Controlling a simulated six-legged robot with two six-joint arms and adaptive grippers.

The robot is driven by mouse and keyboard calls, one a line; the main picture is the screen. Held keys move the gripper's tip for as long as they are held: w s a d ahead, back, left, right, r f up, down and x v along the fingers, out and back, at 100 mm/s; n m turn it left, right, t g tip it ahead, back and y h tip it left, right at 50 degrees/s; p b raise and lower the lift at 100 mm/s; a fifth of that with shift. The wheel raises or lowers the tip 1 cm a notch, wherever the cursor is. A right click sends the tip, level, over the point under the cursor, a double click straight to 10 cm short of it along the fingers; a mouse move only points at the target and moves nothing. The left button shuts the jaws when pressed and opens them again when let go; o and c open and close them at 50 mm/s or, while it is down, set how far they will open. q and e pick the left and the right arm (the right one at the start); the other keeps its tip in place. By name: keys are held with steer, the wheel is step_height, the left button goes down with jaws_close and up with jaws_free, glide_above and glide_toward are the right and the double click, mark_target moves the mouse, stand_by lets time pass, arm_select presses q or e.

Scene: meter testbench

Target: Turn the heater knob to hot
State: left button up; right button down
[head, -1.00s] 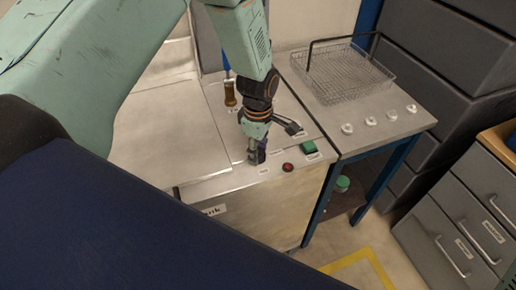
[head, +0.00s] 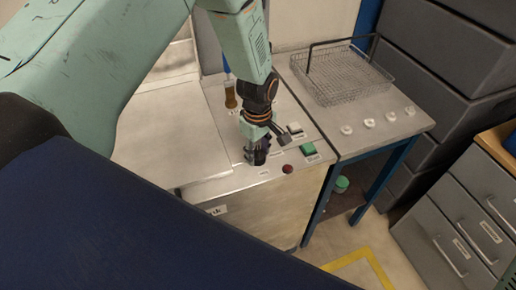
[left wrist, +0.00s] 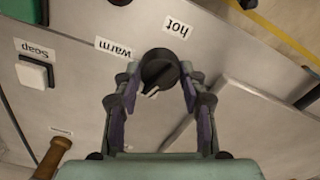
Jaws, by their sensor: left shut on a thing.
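The heater knob (left wrist: 158,68) is a round black dial with a white pointer mark, on a metal panel in the left wrist view. The pointer faces down the picture, away from the "hot" label (left wrist: 177,28) and the "warm" label (left wrist: 113,47). My left gripper (head: 257,155) is at the panel's front, with one finger on each side of the knob, shut on it. In the head view the gripper mostly hides the knob. My right gripper is in neither view.
On the panel, a white button (head: 295,127), a green button (head: 308,148) and a red button (head: 287,169) lie close to the gripper. A wooden handle (head: 231,96) stands behind it. A wire basket (head: 345,75) is on the side table at right.

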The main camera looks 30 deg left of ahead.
arm_select(q)
steer(key=m, duration=0.3)
steer(key=shift+m+p, duration=0.35)
steer(key=shift+m, duration=0.05)
steer(key=m, duration=0.3)
steer(key=shift+m, duration=0.3)
steer(key=m, duration=0.3)
steer(key=shift+m+p, duration=0.3)
steer(key=shift+p, duration=0.05)
steer(key=m, duration=0.4)
steer(key=shift+m, duration=0.3)
steer(key=m, duration=0.3)
steer(key=shift+m, duration=0.3)
steer(key=m, duration=0.9)
steer(key=shift+s+f+m, duration=0.1)
steer(key=shift+m, duration=1.6)
